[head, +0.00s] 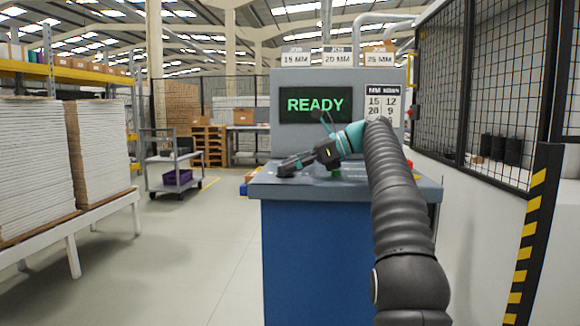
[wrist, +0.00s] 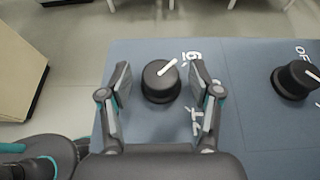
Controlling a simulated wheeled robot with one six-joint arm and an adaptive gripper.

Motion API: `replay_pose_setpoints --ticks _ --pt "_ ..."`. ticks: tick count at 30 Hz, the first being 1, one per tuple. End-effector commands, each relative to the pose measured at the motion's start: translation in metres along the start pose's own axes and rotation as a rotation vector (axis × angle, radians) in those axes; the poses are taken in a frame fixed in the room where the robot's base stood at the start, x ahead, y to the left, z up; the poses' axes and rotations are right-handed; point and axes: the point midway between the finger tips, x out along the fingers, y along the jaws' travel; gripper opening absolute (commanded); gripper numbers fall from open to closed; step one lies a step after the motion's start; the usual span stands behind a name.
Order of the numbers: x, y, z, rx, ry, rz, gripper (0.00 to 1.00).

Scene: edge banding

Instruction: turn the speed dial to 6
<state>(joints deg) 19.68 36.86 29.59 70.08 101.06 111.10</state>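The speed dial seems to be the round black knob (wrist: 161,82) with a white pointer line, seen in the wrist view on the blue-grey console top (wrist: 255,125). The line points up and to the right, towards white markings partly hidden by the right finger. I cannot read them surely. My gripper (wrist: 160,75) is open, with one finger on each side of the knob and a visible gap at both sides. In the head view my gripper (head: 292,163) is low over the left part of the console; the knob cannot be made out there.
A second black knob (wrist: 295,81) with an OFF label stands to the right. The display (head: 316,105) reads READY. A number chart (head: 384,101) shows 15 12 and 20 9; my arm covers its lower part.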

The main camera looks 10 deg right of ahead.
Motion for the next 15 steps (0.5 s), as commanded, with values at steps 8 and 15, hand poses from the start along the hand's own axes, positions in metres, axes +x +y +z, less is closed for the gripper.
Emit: replay_pose_setpoints --ticks 8,15 --pt "-0.0002 -0.0001 0.0001 0.000 0.000 -0.001 0.64" --pt "-0.0004 0.0002 0.0006 0.004 -0.001 -0.010 0.64"
